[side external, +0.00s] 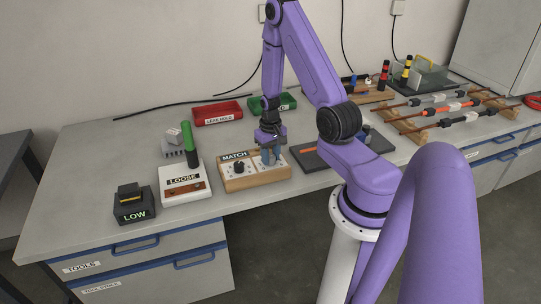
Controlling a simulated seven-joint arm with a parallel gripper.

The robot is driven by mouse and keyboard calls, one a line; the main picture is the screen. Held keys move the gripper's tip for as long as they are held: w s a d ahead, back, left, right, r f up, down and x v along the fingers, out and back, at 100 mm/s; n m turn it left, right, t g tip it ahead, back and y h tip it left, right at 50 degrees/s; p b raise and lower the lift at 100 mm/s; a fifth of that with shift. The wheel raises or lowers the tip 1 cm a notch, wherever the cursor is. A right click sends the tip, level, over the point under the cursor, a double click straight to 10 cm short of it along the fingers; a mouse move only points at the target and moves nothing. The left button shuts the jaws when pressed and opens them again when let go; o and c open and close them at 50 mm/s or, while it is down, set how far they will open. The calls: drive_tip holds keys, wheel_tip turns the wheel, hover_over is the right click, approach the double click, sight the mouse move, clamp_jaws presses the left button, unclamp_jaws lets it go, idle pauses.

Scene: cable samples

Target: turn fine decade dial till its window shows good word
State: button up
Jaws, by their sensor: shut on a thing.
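A wooden box (255,182) with a pale top stands near the front of the bench. A dark window at its back edge reads MATCH (234,155). A black knob (238,167) sits on the left part of its top, clear of my gripper. My gripper (270,158) points down over the right part of the top, shut on a dial there. The fingers hide most of that dial, and its markings cannot be read. I cannot tell from the lettering which dial is the fine one.
Left of the box are a white unit reading LOOSE (184,182) with a green post and a black unit reading LOW (134,204). A red bin (217,114) and a green bin (287,103) stand behind. Cable racks (440,112) fill the right. The front left bench is clear.

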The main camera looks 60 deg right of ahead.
sight(270, 156)
drive_tip(key=shift+m, duration=0.6)
drive_tip(key=o, duration=1)
drive_tip(key=shift+o, duration=0.2)
wheel_tip(270, 156, up, 18)
drive_tip(key=shift+f, duration=0.25)
